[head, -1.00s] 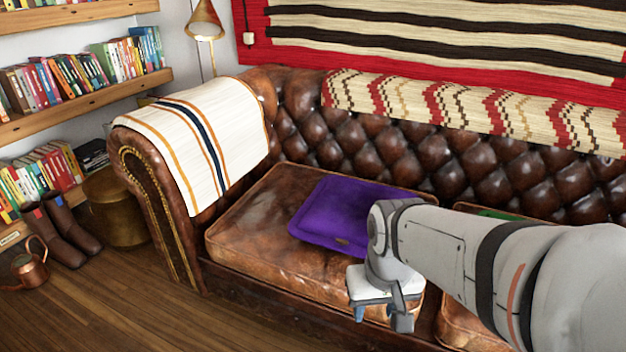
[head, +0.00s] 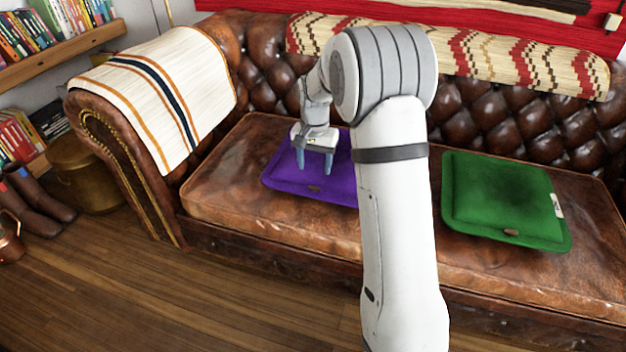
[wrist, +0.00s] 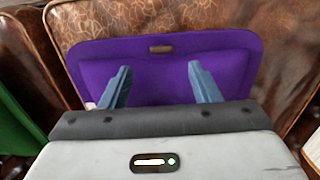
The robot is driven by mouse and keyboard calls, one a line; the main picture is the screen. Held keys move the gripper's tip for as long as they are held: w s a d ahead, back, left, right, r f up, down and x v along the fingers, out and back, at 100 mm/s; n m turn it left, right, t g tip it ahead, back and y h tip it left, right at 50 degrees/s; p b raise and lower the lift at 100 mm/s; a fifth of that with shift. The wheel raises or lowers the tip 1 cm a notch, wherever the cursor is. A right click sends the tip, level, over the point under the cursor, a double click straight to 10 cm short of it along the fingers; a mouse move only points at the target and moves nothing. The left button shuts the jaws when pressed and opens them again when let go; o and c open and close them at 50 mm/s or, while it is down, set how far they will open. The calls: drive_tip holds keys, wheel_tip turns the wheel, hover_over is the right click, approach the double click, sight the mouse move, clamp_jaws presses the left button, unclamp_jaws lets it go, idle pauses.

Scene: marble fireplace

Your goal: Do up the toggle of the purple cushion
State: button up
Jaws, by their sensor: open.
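The purple cushion (head: 283,170) lies flat on the left part of the sofa seat; my arm hides its right side. Its small brown toggle (head: 315,188) is at the middle of the front edge. In the wrist view, the cushion (wrist: 155,72) fills the middle and the toggle (wrist: 161,49) lies lengthwise along the edge. I cannot tell whether a loop is around it. My gripper (head: 313,164) is over the cushion, behind the toggle, fingers pointing down, apart and empty. In the wrist view, the toggle shows beyond and between the fingertips (wrist: 158,67).
A green cushion (head: 500,195) with its own brown toggle (head: 511,232) and a white tag lies to the right on the leather sofa (head: 225,190). A striped blanket (head: 165,90) covers the left armrest. Bare seat shows left of the purple cushion. The wooden floor in front is clear.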

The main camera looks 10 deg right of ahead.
sight(314, 187)
drive_tip(key=shift+w+f, duration=0.25)
drive_tip(key=shift+f, duration=0.2)
wheel_tip(314, 187, down, 7)
drive_tip(key=b, duration=0.3)
drive_tip(key=shift+f, duration=0.15)
drive_tip(key=shift+c, duration=0.3)
